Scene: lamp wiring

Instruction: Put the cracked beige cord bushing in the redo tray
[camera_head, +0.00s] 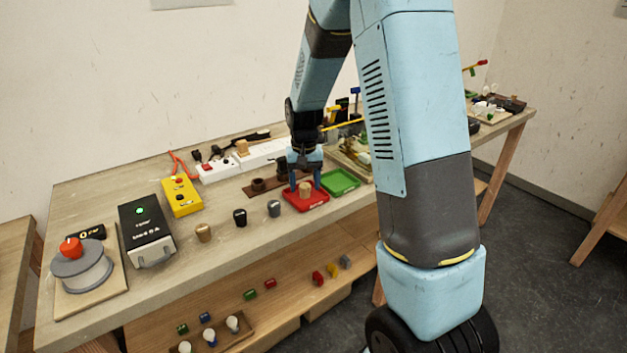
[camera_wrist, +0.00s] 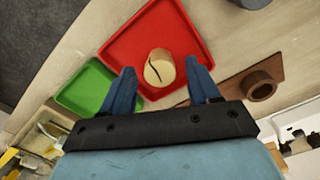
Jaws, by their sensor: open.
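The cracked beige cord bushing (camera_wrist: 154,72) is inside the red tray (camera_wrist: 135,38), with a dark crack line across its pale top. It also shows in the head view (camera_head: 305,189), upright on the floor of the red tray (camera_head: 298,205). I cannot read the tray's label. My gripper (camera_head: 304,183) points down over the tray. In the wrist view my gripper (camera_wrist: 160,66) is open, with one blue finger on each side of the bushing and a gap visible on both sides.
A green tray (camera_head: 340,182) adjoins the red one on the right. A brown block (camera_head: 262,186) with dark bushings stands to its left. Uncracked-looking beige (camera_head: 203,233), black (camera_head: 240,217) and grey (camera_head: 274,208) bushings stand along the bench front. A white power strip (camera_head: 262,154) lies behind.

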